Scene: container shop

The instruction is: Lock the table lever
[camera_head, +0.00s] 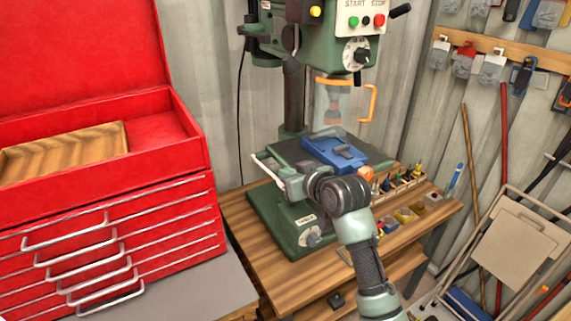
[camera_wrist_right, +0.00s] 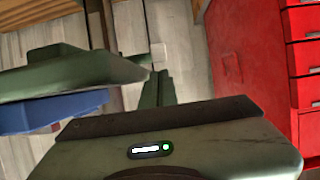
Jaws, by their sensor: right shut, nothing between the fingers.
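The green drill press stands on a wooden bench, with its green work table (camera_head: 290,150) carrying a blue vise (camera_head: 335,153). A pale, thin lever (camera_head: 264,167) sticks out at the left side of the work table. My right gripper (camera_head: 282,178) reaches in from the right, in front of the table, close to the lever; its fingers are small and partly hidden by my wrist. In the right wrist view, the closed fingers (camera_wrist_right: 158,88) are empty beside the green table edge (camera_wrist_right: 70,75). A pale lever end (camera_wrist_right: 158,54) shows just beyond the tips; contact cannot be told. My left gripper is not in view.
A red tool chest (camera_head: 110,230) stands at the left. A rack of small bits (camera_head: 400,182) and coloured bins (camera_head: 405,215) occupy the bench's right side. A folding chair (camera_head: 515,240) leans at the right. The bench's front left is clear.

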